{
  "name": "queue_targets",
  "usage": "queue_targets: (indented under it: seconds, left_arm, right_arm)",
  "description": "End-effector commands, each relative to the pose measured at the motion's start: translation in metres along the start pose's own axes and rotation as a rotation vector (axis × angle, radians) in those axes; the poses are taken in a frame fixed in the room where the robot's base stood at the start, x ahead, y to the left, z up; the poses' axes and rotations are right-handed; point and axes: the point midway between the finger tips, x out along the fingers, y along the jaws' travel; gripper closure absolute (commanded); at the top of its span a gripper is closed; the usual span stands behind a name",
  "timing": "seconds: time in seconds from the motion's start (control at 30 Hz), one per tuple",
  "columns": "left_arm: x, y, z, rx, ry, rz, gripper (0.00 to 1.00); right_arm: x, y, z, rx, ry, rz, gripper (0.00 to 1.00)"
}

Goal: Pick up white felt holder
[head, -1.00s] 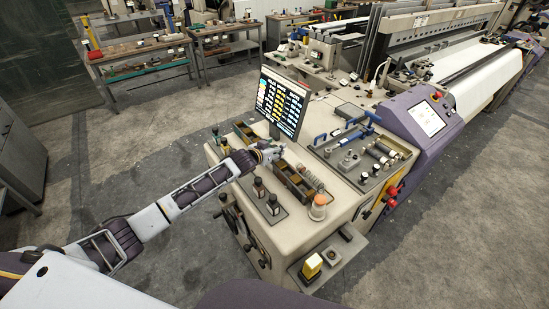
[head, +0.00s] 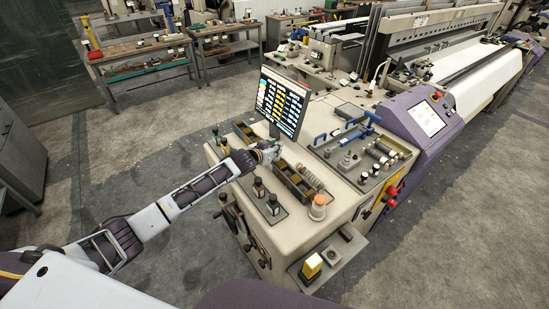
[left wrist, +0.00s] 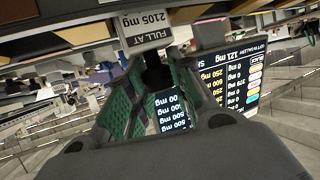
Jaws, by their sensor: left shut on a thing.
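My left gripper (head: 270,150) reaches over the machine's control console, just in front of the screen. In the left wrist view the green-padded fingers of my left gripper (left wrist: 155,78) point up the picture and are closed in at their tips. A pale block with a "FULL AT 2105 mg" label, which I take for the white felt holder (left wrist: 145,29), is at the fingertips. The fingers hide part of it, and it is too small to make out clearly in the head view. My right gripper is in neither view.
The lit screen (head: 282,102) stands close behind the gripper. Dark-capped bottles (head: 272,204), an orange-topped jar (head: 319,207) and a coil (head: 311,178) stand on the console (head: 285,236). A tool tray (head: 368,160) is to the right. Open floor (head: 125,140) lies left.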

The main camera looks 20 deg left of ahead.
Motion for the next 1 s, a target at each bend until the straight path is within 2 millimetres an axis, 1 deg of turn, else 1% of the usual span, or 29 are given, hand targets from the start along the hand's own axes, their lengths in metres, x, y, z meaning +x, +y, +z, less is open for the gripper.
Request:
queue_targets:
  seconds: [0.2,0.37,0.57,0.8,1.0]
  left_arm:
    - [0.0,0.0,0.001,0.0,-0.003,-0.001,1.0]
    - [-0.003,0.0,-0.006,0.0,0.0,0.0,1.0]
    - [-0.011,0.0,-0.026,0.002,0.001,0.0,1.0]
    - [-0.024,0.0,-0.06,0.0,0.003,0.0,1.0]
    - [-0.034,-0.001,-0.082,0.001,0.001,-0.001,1.0]
  right_arm:
    - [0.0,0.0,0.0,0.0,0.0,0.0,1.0]
    - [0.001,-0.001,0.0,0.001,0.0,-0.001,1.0]
    - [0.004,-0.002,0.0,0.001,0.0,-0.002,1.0]
    - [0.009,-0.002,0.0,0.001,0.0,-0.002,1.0]
    - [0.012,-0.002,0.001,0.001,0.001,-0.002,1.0]
